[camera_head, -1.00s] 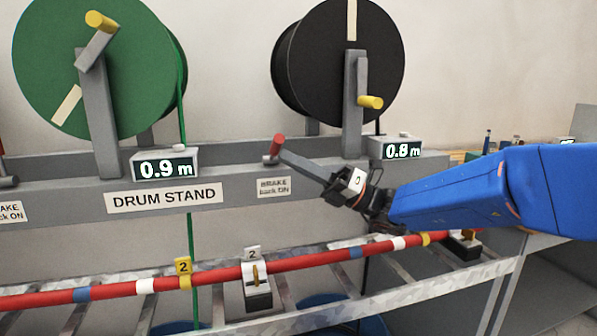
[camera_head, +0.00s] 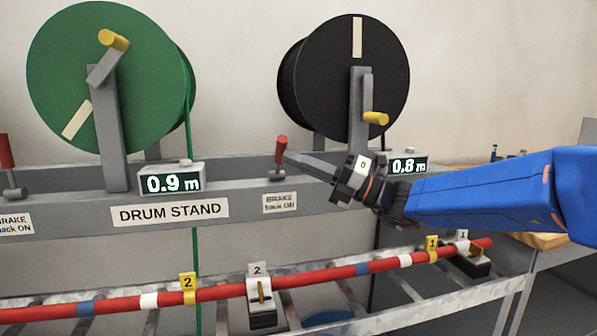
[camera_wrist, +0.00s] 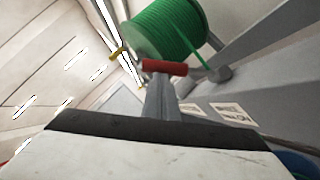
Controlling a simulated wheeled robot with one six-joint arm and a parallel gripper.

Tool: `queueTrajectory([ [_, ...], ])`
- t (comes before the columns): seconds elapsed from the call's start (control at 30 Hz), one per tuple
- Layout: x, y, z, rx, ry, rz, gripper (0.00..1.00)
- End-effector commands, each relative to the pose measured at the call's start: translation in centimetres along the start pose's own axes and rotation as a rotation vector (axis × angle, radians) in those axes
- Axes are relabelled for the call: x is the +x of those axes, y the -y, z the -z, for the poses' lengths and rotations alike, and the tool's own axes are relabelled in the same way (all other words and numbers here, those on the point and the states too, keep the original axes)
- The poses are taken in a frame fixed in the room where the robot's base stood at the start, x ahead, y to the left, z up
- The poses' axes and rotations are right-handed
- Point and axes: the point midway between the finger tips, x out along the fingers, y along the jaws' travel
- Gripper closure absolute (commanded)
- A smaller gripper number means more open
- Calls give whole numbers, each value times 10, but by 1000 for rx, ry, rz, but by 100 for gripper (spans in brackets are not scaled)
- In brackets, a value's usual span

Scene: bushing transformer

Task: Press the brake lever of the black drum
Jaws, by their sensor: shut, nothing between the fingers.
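The black drum (camera_head: 345,75) stands at the back right on the grey stand, with a yellow crank knob. Its brake lever (camera_head: 281,146) has a red handle on a grey stem, standing nearly upright above a "BRAKE back ON" label. My gripper (camera_head: 289,160) reaches in from the right, its fingers shut and empty, the tips at the right side of the red handle. In the wrist view the red handle (camera_wrist: 165,68) lies crosswise just beyond the fingertips (camera_wrist: 160,88). I cannot tell whether they touch.
The green drum (camera_head: 110,80) and its brake lever (camera_head: 5,152) are at left. A display (camera_head: 171,181) reads 0.9 m; the display (camera_head: 408,165) behind my arm reads 0.8 m. A red cable (camera_head: 330,273) with numbered tags runs along the rack below. Wall space above is free.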

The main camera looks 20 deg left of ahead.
Motion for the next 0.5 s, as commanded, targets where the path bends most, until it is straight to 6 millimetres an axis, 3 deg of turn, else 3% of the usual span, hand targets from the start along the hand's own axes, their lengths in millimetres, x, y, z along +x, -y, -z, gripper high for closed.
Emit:
queueTrajectory([
  [0.27, 13, -7, -19, 170, 0, 115, 100],
  [0.5, 23, -7, -34, 168, -1, 112, 100],
])
